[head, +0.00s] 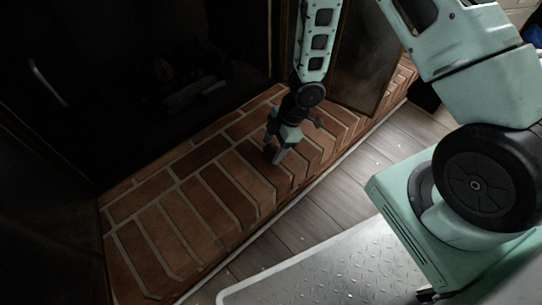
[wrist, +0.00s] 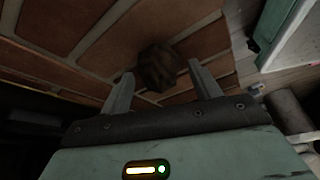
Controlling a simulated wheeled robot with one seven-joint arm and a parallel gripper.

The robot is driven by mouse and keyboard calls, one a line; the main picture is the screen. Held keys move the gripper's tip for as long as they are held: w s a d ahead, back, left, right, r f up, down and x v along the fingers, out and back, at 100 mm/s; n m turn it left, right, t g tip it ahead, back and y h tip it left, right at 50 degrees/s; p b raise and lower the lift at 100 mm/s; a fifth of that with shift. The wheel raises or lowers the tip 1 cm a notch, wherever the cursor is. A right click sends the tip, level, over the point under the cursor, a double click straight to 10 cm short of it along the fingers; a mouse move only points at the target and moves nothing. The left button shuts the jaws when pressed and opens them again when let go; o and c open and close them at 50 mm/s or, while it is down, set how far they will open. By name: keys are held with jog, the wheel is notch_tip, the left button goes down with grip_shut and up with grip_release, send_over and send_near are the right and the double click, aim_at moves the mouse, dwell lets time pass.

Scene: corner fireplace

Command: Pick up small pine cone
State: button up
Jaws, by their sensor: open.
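The small pine cone (wrist: 160,66) is a dark brown, rough lump on the brick hearth in the wrist view. It lies between and slightly beyond the two fingertips of my gripper (wrist: 162,80). The fingers are spread apart, with visible room on both sides of the cone. In the head view my gripper (head: 276,152) points down at the brick hearth. A small dark patch beside the fingers there may be the cone, but it is too dark to tell.
The brick hearth (head: 203,205) runs diagonally in front of a dark fireplace opening (head: 185,85). A glass-like door panel (head: 365,60) stands behind my arm at the right. Grey wooden floor (head: 335,200) lies beyond the hearth's front edge. The hearth's left part is clear.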

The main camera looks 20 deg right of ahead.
jog(key=shift+b+x, duration=0.35)
jog(key=shift+x, duration=0.7)
jog(key=c, duration=1.1)
jog(key=shift+o, duration=0.2)
jog(key=shift+r, duration=0.15)
